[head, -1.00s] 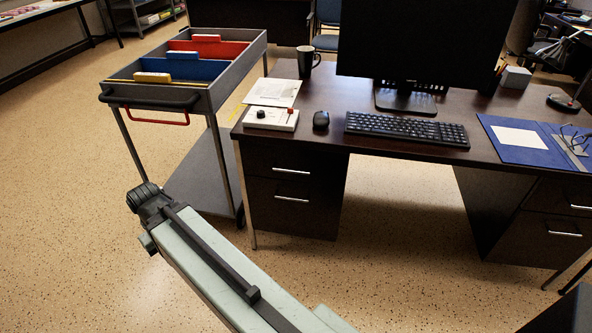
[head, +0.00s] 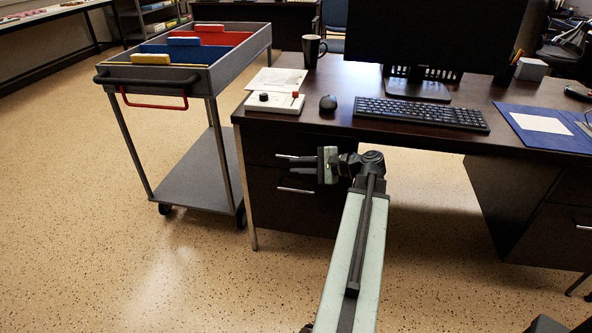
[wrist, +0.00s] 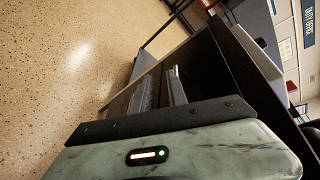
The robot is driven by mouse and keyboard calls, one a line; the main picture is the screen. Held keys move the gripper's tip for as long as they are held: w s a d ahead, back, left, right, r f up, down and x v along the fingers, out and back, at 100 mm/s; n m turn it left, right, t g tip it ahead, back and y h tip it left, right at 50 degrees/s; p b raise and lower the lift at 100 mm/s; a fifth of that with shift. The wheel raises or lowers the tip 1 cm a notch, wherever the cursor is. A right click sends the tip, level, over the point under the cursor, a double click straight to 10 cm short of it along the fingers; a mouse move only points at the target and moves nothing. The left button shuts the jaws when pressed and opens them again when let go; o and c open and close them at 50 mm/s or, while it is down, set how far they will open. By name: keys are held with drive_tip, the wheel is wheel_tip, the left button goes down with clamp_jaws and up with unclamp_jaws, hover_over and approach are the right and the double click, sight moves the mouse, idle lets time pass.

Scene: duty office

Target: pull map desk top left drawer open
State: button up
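The dark desk (head: 400,92) has a left pedestal with two closed drawers. The top left drawer (head: 262,146) shows a thin silver handle (head: 283,156), partly covered by my gripper. The lower drawer (head: 268,205) has its own silver handle (head: 296,190). My gripper (head: 296,165) is in front of the top drawer at the handle's right end, pointing left across its front. In the wrist view, its two dark fingers (wrist: 162,90) are apart, with a gap between them. A small bright piece, seemingly the handle (wrist: 176,71), shows near the fingertips. Contact cannot be told.
A grey cart (head: 195,82) with coloured folders stands left of the desk. A keyboard (head: 421,113), mouse (head: 328,102), mug (head: 314,48) and monitor (head: 430,35) are on the desktop. Open floor (head: 150,270) lies in front.

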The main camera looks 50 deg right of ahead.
drive_tip(key=s+d+r+m+t+h, duration=0.1)
drive_tip(key=s+d+m+t, duration=0.1)
drive_tip(key=s+d, duration=0.25)
drive_tip(key=b+x, duration=0.2)
drive_tip(key=x, duration=0.6)
drive_tip(key=shift+w, duration=0.35)
drive_tip(key=shift+c, duration=0.3)
clamp_jaws()
drive_tip(key=shift+d, duration=0.15)
idle(0.4)
